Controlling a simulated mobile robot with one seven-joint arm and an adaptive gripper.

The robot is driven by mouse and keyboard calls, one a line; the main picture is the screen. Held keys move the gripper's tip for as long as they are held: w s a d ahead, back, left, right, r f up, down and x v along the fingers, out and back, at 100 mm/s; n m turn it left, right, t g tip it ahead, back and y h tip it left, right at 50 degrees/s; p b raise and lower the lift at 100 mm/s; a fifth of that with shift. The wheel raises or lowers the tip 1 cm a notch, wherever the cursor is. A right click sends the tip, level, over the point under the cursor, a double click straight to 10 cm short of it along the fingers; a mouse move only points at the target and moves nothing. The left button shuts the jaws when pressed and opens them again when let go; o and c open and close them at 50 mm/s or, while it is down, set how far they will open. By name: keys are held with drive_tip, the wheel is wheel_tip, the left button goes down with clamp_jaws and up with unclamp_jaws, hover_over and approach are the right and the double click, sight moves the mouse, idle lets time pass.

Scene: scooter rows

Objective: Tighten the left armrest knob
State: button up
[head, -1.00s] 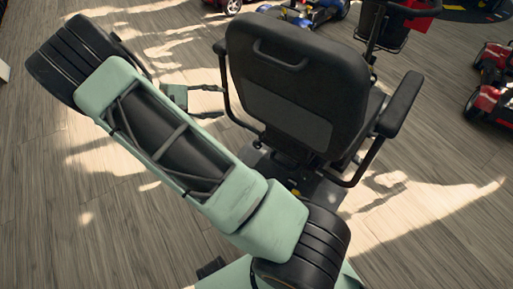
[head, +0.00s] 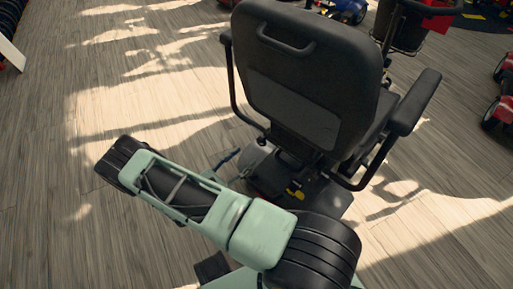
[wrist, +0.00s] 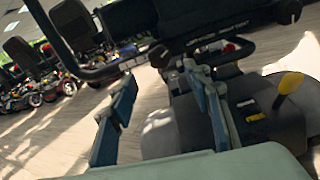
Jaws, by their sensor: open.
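A black scooter seat (head: 305,60) stands with its back to me. Its left armrest tube (head: 236,95) curves down to a small dark knob-like piece (head: 262,141) beside the seat's lower frame. In the wrist view the dark tube (wrist: 75,67) runs in from the left to a dark fitting (wrist: 158,57), where I cannot make out the knob clearly. My gripper (wrist: 160,74) is open, with its blue fingers apart, below and short of that fitting. In the head view the gripper (head: 226,165) shows small, partly behind my arm, below and left of the knob-like piece.
The right armrest (head: 415,100) sticks out on the other side. The scooter's rear housing (wrist: 260,120) with a yellow lever (wrist: 289,84) is close to the right finger. Other scooters (wrist: 35,90) stand farther off.

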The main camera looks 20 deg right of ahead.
sight(260, 143)
drive_tip(key=b+x, duration=0.1)
drive_tip(key=x, duration=0.6)
drive_tip(key=shift+w+d, duration=0.15)
drive_tip(key=shift+d, duration=0.1)
drive_tip(key=shift+c, duration=0.4)
drive_tip(key=c, duration=1.1)
